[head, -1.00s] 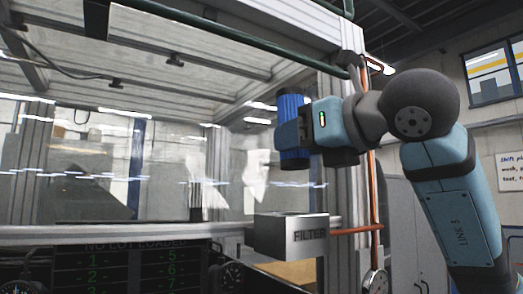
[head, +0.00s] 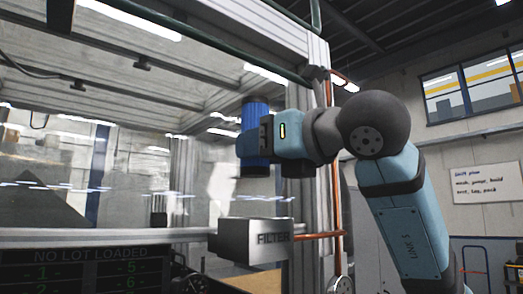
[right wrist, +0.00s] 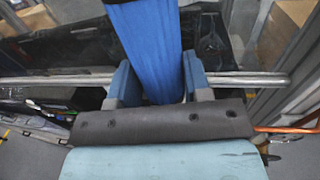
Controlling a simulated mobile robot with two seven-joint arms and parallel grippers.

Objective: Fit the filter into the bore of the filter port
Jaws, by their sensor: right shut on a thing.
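The filter (head: 256,130) is a blue ribbed cylinder, held upright. My right gripper (head: 262,135) is shut on it, and the right wrist view shows the filter (right wrist: 150,45) between the two blue-grey fingers (right wrist: 158,85). The filter port is a grey metal block (head: 262,243) labelled FILTER, below the filter in the head view. A clear gap shows between the filter's lower end and the block. The port's bore cannot be seen from this angle. My left gripper is not in view.
An orange pipe (head: 318,235) runs from the block to a vertical orange pipe beside a metal frame post (head: 304,90). A dark display reading NO LOT LOADED (head: 85,270) is at lower left. Clear panels stand behind.

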